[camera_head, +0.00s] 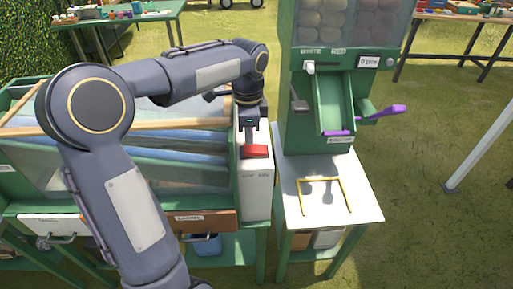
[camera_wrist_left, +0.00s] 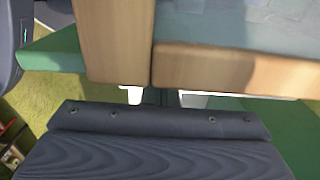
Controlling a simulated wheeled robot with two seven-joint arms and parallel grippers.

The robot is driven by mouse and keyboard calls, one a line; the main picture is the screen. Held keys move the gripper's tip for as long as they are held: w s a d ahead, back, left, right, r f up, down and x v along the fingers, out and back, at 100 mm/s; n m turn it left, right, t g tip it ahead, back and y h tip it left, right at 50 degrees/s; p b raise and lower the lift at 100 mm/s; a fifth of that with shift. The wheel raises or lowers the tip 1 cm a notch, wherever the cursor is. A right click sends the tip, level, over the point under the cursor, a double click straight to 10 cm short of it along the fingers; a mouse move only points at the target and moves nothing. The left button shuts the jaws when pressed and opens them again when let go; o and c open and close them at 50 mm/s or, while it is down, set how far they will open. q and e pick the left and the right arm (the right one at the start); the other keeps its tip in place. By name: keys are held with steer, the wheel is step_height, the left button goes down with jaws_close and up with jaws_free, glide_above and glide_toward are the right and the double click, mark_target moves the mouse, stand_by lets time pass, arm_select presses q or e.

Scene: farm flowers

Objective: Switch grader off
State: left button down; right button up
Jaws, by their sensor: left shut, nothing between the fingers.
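The grader is the long green bench at the left with blue rollers (camera_head: 182,143) and a wooden rail across it. A white control box (camera_head: 256,190) stands at its right end. A red switch (camera_head: 255,151) sits on top of that box. My left gripper (camera_head: 251,137) points down just above the switch, shut and empty; I cannot tell if it touches. In the left wrist view the gripper's dark body fills the bottom, the fingertips are mostly hidden, and the grader's wooden edge (camera_wrist_left: 230,68) lies across the top. My right gripper is not in view.
A green dispenser (camera_head: 306,118) with a display and a purple-tipped lever (camera_head: 396,110) stands right of the grader. Before it is a white table (camera_head: 345,212) with a yellow frame. Drawers are below the grader.

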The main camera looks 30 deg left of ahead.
mark_target(249, 148)
arm_select(q)
steer(key=shift+f+b, duration=0.7)
steer(key=shift+f, duration=0.55)
stand_by(0.3)
steer(key=shift+s, duration=0.1)
step_height(249, 148, up, 7)
steer(key=p, duration=0.7)
steer(key=shift+r, duration=0.1)
stand_by(0.5)
